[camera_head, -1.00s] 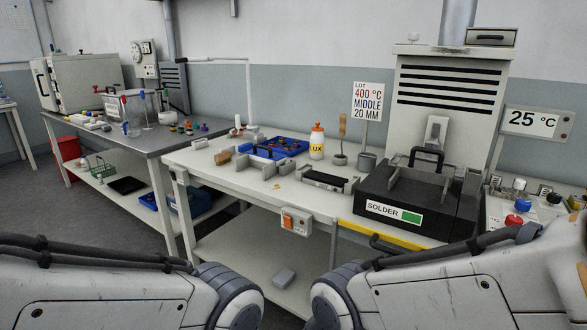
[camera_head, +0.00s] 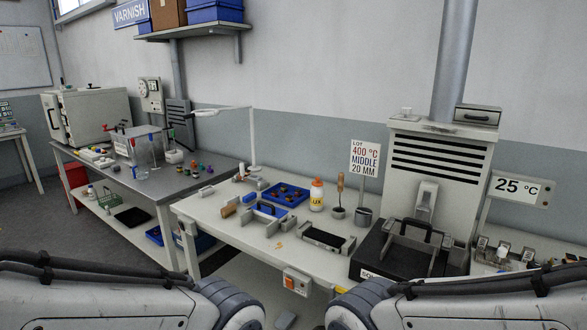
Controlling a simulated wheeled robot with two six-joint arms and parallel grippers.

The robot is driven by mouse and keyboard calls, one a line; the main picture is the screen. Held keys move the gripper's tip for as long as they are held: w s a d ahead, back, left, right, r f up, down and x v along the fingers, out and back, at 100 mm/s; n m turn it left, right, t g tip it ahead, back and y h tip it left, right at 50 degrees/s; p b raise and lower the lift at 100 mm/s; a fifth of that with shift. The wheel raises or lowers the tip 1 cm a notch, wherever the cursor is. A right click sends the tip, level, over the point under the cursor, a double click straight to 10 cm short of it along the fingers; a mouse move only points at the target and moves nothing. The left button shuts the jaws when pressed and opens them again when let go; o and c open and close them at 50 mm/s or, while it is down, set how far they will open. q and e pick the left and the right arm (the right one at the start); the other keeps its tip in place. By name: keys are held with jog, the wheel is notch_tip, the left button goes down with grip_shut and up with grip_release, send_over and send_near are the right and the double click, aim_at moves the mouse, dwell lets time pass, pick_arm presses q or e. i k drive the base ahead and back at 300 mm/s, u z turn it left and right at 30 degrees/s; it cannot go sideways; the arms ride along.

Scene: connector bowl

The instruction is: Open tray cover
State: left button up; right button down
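A black unit (camera_head: 375,255) with a partly hidden "SOLDER" label stands at the right of the white bench. A dark handle (camera_head: 414,224) and grey metal bars (camera_head: 418,246) show on its top. A blue tray (camera_head: 299,199) with small dark parts lies at the back of the bench. A grey fixture (camera_head: 263,214) stands in front of it, and a dark flat rectangular fixture (camera_head: 325,236) lies to its right. I cannot tell which part is the tray cover. Only links of my two arms show along the bottom edge; neither gripper is in view.
A tall vented housing (camera_head: 440,155) rises behind the black unit. A grey side table (camera_head: 165,176) is at left. A shelf with blue crates (camera_head: 214,11) hangs above.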

aim_at(262, 207)
jog(key=u, duration=0.3)
jog(key=i, duration=1.05)
jog(key=u, duration=0.3)
